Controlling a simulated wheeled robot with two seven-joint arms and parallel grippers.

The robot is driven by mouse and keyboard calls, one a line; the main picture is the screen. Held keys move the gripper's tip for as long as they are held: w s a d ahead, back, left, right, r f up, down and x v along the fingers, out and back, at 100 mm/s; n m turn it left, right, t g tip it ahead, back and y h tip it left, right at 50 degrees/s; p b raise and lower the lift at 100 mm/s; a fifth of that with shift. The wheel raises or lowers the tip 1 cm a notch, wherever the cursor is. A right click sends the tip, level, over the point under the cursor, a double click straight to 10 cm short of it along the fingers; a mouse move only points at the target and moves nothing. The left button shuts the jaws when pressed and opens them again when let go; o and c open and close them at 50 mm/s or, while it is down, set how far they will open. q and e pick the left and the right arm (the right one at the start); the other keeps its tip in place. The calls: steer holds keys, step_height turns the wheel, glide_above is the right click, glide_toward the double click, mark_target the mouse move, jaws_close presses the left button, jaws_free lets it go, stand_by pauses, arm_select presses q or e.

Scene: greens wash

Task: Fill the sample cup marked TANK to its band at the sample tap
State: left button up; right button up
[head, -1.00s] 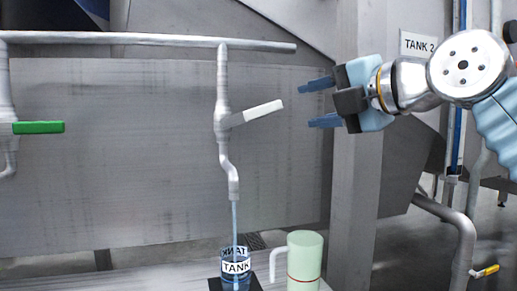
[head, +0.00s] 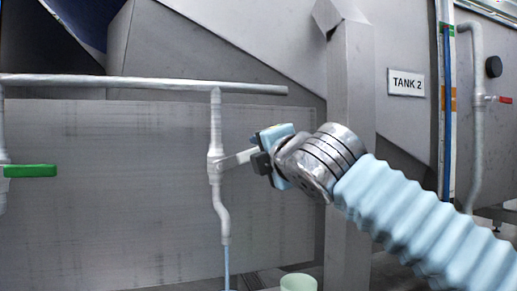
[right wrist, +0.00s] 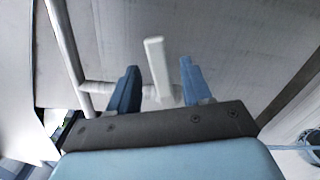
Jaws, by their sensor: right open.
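The sample tap (head: 215,165) hangs from the horizontal pipe, with its white lever (head: 238,159) pointing right and slightly up. A thin blue stream (head: 227,258) runs from its spout. The TANK cup is almost wholly below the head view's lower edge, so its level and band cannot be read. My right gripper (head: 262,156) is at the lever's outer end. In the right wrist view, the lever (right wrist: 157,70) stands between the two spread blue fingers of this gripper (right wrist: 158,85), with gaps on both sides. My left gripper is out of view.
A pale green container (head: 298,283) shows its top at the bottom edge. A green-handled valve (head: 30,171) is at the far left. A grey post (head: 349,110) stands behind my right arm, with a TANK 2 sign (head: 406,83) to its right.

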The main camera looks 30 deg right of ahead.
steer(key=shift+x, duration=1.7)
steer(key=shift+c, duration=0.3)
jaws_close()
